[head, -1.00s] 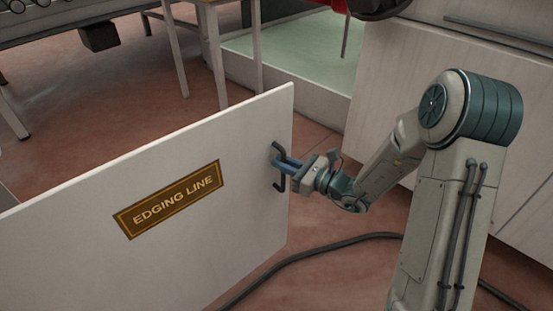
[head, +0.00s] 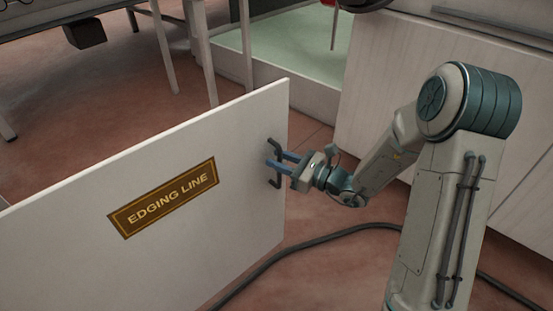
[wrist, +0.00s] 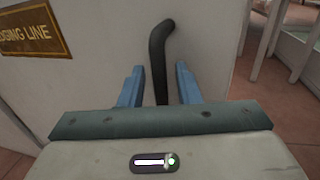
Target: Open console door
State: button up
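The white door panel (head: 90,210) bears a brown and gold "EDGING LINE" sign (head: 163,198) and stands swung out over the floor. Its dark bar handle (head: 275,178) is near the right edge; it also shows in the wrist view (wrist: 159,55). My gripper (head: 279,160) is at the handle, its two blue fingers apart. In the wrist view my gripper (wrist: 159,78) has one finger on each side of the handle, with gaps between. The handle's lower end is hidden behind the gripper body there.
A dark cable (head: 340,232) curves over the reddish floor below my arm. A pale cabinet (head: 400,80) stands at the right behind the arm. A roller table's legs (head: 205,60) and a green-topped low platform (head: 285,45) are behind the door.

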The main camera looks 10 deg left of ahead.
jog(key=p+v, duration=0.2)
jog(key=v, duration=1.1)
jog(key=shift+s+d, duration=0.15)
jog(key=shift+d, duration=0.1)
jog(key=s+a+r+n+g+h+p, duration=0.2)
jog(key=s+r+n+g+h+p, duration=0.6)
jog(key=s+r+n+p, duration=0.65)
jog(key=s+d+r+n+t+h+p, duration=0.1)
jog(key=d+r+n+h+p, duration=0.3)
jog(key=r, duration=0.5)
jog(key=s+d+r+n+t+h+p, duration=0.1)
jog(key=d+r+n+h+p, duration=0.3)
jog(key=r, duration=0.5)
jog(key=shift+d+t+h+p, duration=0.3)
jog(key=shift+d+t+p, duration=0.05)
jog(key=shift+d+t, duration=0.6)
